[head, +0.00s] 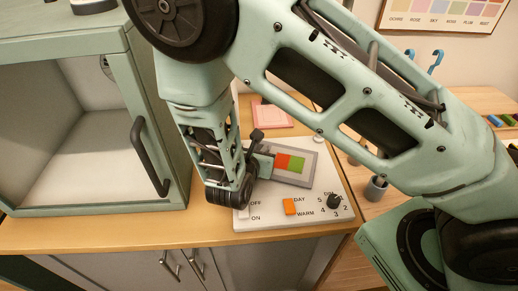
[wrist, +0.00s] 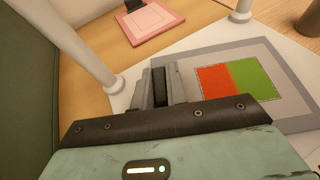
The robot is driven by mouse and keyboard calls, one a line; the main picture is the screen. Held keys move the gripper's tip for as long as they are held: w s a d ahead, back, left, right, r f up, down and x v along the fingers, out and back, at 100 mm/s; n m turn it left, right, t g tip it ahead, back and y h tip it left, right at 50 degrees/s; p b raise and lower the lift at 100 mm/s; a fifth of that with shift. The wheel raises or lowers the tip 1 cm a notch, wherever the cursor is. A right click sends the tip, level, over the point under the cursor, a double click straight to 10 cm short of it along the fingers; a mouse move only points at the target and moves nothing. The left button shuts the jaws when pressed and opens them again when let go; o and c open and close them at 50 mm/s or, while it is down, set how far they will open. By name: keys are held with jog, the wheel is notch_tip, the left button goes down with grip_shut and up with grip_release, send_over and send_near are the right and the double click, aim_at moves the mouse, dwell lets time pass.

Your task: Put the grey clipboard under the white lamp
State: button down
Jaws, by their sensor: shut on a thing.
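The grey clipboard (head: 308,168) carries a card with a red and a green patch. It lies about flat over the white base of the lamp (head: 268,216), between the lamp's posts; I cannot tell whether it touches the base. My gripper (head: 261,162) is shut on the clipboard's left edge. In the wrist view my gripper (wrist: 162,86) shows at the edge of the clipboard (wrist: 298,92), and a white lamp post (wrist: 88,55) stands to the left. The lamp's upper part is out of view or hidden behind my arm.
A pink clipboard (head: 272,115) lies on the wooden table behind the lamp base. An open green cabinet or booth (head: 160,100) with a black handle stands close on the left. The base's front has switches and a black knob (head: 334,201). A grey cup (head: 376,188) stands to the right.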

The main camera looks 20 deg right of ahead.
jog(key=shift+f, duration=0.15)
jog(key=c, duration=1.4)
grip_release()
